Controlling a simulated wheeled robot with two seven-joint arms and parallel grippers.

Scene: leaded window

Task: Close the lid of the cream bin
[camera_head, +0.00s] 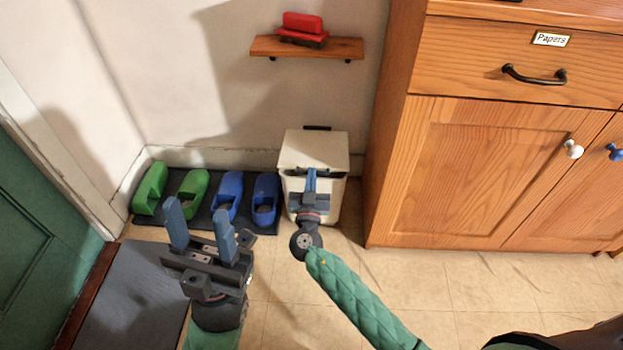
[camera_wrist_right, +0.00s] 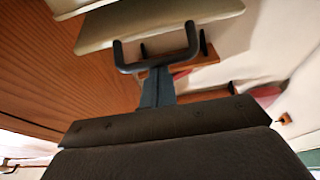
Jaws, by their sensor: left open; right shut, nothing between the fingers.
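The cream bin (camera_head: 327,203) stands on the floor against the back wall, beside the wooden cabinet. Its cream lid (camera_head: 318,150) covers the top, with a dark gap showing under the front edge, so it looks partly raised. My right gripper (camera_head: 311,175) is shut and empty, in front of the bin just under that edge. In the right wrist view its blue fingers (camera_wrist_right: 157,88) point toward a dark U-shaped bar and a cream panel (camera_wrist_right: 165,22), likely the lid. Whether they touch is unclear. My left gripper (camera_head: 197,210) is open and empty, left of the bin.
Green slippers (camera_head: 193,183) and blue slippers (camera_head: 266,192) lie on a dark mat left of the bin. The wooden cabinet (camera_head: 480,170) closes off the right side. A small wall shelf (camera_head: 340,48) holds a red object (camera_head: 302,22). Tiled floor is free in front.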

